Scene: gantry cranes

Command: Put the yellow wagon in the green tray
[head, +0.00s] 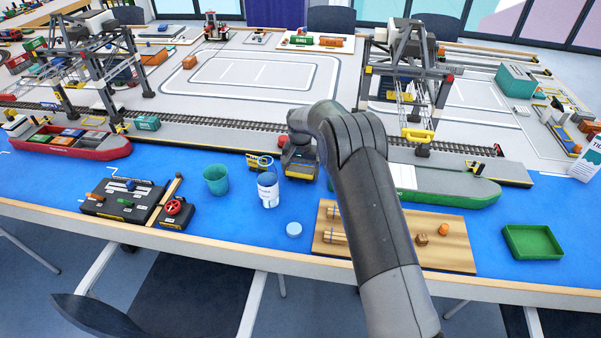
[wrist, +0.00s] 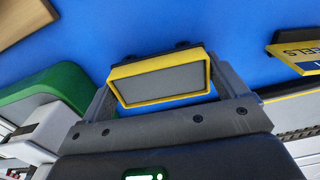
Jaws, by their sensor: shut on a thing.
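The yellow wagon (head: 299,173) is at my gripper (head: 300,160), near the front edge of the grey quay in the head view. In the wrist view, the wagon (wrist: 160,84) shows a yellow rim around a grey face. My gripper (wrist: 166,98) is shut on it, one finger at each end. Blue surface shows beyond it, and I cannot tell whether it is lifted. The green tray (head: 533,257) lies empty on the blue table at the far right, well apart from my gripper.
A green ship (head: 445,188) and a wooden board (head: 450,255) with small pieces lie between my gripper and the tray. A white bottle (head: 268,190), a teal cup (head: 216,180) and a black control box (head: 125,200) stand left. A gantry crane (head: 405,90) rises behind my arm.

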